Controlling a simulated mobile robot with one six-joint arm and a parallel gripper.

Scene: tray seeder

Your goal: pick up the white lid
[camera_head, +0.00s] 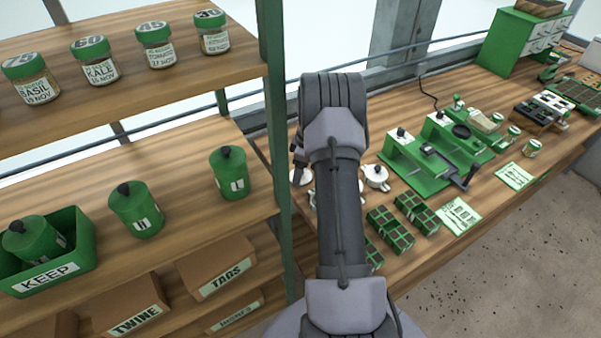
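A small white round piece (303,177), which looks like a lid, shows at the bench's left end, just left of my arm. My arm hides part of it. A white pot with a white top and dark knob (376,174) stands on the bench just right of my arm. A dark end part of my gripper (299,153) shows left of my arm, directly above the white piece in the picture. Its fingers are too small and covered to tell whether they are open or touch the white piece. More white shows below, mostly hidden by my arm.
A green seeder machine (415,170) stands on the wooden bench right of the pot. Green trays (390,232) and a printed card (457,216) lie in front. A shelf post (277,130) rises close left of my arm; shelves hold jars, green canisters (228,173) and boxes.

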